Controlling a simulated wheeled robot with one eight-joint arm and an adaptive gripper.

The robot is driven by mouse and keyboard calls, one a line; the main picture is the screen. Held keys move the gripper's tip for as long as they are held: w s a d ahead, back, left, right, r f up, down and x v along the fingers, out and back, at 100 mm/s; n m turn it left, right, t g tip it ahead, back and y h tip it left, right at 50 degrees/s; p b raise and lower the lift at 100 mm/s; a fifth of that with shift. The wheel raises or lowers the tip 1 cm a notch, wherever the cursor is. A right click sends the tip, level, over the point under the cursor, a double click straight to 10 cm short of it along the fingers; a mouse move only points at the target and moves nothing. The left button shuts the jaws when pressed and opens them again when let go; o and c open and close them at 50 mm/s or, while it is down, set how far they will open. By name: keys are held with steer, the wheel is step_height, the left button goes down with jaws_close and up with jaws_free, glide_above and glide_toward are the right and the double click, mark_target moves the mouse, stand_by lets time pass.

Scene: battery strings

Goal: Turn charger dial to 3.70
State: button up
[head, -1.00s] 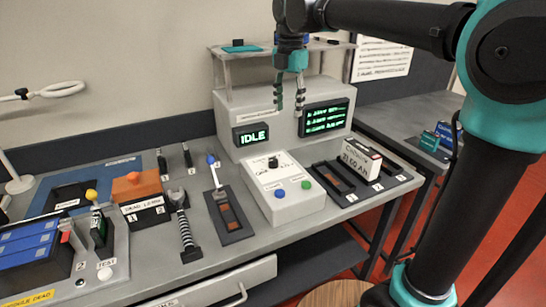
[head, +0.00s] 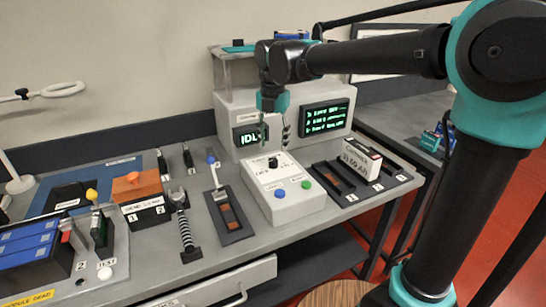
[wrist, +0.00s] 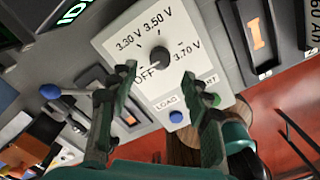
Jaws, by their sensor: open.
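The charger (head: 285,193) is a pale box with a sloped front panel on the bench. Its black dial (wrist: 159,57) sits between the printed marks OFF, 3.30 V, 3.50 V and 3.70 V in the wrist view; the dial also shows in the head view (head: 273,162). Its pointer appears to be toward OFF, though this is hard to read. A blue button and a green button are below the dial. My gripper (head: 274,137) is open and empty above the dial, pointing down, with its fingers (wrist: 158,85) apart on either side of it in the wrist view, not visibly touching it.
A tall console behind has an IDLE screen (head: 249,137), partly covered by my gripper, and a green text screen (head: 325,117). A battery (head: 361,159) stands in slots at right. A lever switch (head: 228,208) stands left of the charger.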

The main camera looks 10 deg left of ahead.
mark_target(273, 160)
step_height(273, 160, down, 6)
steer(key=shift+r, duration=0.15)
steer(key=shift+c, duration=0.2)
jaws_close()
